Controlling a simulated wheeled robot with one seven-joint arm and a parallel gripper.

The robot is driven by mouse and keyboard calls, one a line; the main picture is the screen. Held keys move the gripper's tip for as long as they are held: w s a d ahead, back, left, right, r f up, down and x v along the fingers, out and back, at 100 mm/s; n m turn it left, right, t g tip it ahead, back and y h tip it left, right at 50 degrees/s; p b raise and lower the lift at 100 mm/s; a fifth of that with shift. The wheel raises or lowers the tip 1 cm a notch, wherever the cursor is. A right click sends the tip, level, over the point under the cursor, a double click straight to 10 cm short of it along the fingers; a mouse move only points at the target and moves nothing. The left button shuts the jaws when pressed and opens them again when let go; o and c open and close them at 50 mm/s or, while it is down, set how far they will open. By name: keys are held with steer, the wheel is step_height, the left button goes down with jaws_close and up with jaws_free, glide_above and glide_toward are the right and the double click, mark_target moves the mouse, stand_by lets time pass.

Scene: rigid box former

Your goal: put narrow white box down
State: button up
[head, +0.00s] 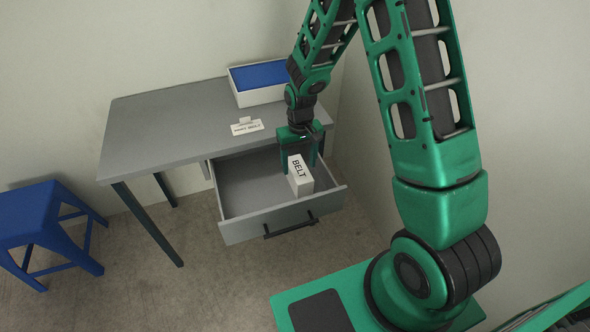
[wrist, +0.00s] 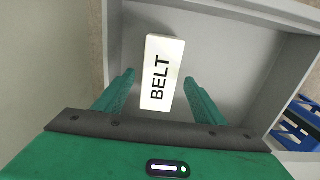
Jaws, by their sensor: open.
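The narrow white box (head: 299,177), marked BELT, stands inside the open drawer (head: 240,180), toward its right side. In the wrist view the box (wrist: 163,72) shows its labelled face between my fingers. My gripper (head: 301,158) is above the drawer at the box, with its fingers apart. In the wrist view my gripper (wrist: 160,88) is open, with a gap on each side of the box. The box's underside is hidden, but it seems to rest on the drawer floor.
The grey desk (head: 160,125) holds a white bin with a blue inside (head: 260,80) and a small label sign (head: 246,127). A blue stool (head: 40,220) stands at the left. The left part of the drawer is empty. A wall is close on the right.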

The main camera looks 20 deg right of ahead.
step_height(320, 180, up, 10)
stand_by(0.3)
steer(key=s+d+r+m, duration=0.3)
steer(key=s+d+r, duration=0.9)
steer(key=s+d, duration=0.2)
steer(key=s+d+r+m, duration=0.1)
steer(key=s+r, duration=0.1)
steer(key=s, duration=0.6)
steer(key=s+d+r+m, duration=0.1)
steer(key=s+r+m, duration=0.1)
steer(key=s, duration=0.7)
steer(key=shift+s, duration=0.25)
